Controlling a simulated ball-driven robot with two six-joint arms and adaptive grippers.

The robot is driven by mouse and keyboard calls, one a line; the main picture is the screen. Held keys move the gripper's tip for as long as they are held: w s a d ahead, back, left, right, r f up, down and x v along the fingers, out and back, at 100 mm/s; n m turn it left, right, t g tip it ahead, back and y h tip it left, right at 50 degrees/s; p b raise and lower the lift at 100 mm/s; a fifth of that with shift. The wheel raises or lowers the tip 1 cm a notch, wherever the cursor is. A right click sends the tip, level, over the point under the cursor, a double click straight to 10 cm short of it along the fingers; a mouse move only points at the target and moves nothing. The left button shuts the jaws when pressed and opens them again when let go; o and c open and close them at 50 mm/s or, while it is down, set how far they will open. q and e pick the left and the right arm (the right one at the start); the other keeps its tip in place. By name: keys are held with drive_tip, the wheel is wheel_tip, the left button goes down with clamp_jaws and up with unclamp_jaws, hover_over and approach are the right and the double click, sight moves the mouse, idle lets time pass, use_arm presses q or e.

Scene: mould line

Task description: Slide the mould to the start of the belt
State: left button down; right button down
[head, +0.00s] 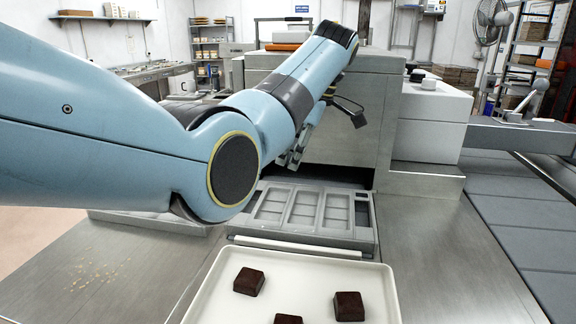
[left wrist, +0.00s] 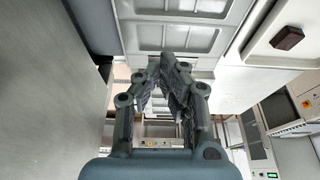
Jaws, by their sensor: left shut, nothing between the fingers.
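The mould (head: 302,209) is a flat grey tray with several long rectangular hollows. It lies on the steel table, in front of the dark low opening of a steel machine. It also fills the top middle of the left wrist view (left wrist: 178,38). My left gripper (head: 291,161) points down near the mould's far left edge, partly hidden behind my arm. Its fingertips meet in the left wrist view (left wrist: 168,62) with nothing between them. I cannot tell whether they touch the mould. My right gripper is not in view.
A white tray (head: 213,297) with 3 dark brown blocks stands just in front of the mould. The steel machine (head: 345,135) rises behind it. A grey panelled surface (head: 510,228) runs along the right.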

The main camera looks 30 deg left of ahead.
sight(273, 199)
use_arm(q)
drive_tip(key=p+x, duration=0.2)
drive_tip(key=x, duration=0.5)
drive_tip(key=shift+a+f, duration=0.15)
drive_tip(key=shift+f, duration=0.25)
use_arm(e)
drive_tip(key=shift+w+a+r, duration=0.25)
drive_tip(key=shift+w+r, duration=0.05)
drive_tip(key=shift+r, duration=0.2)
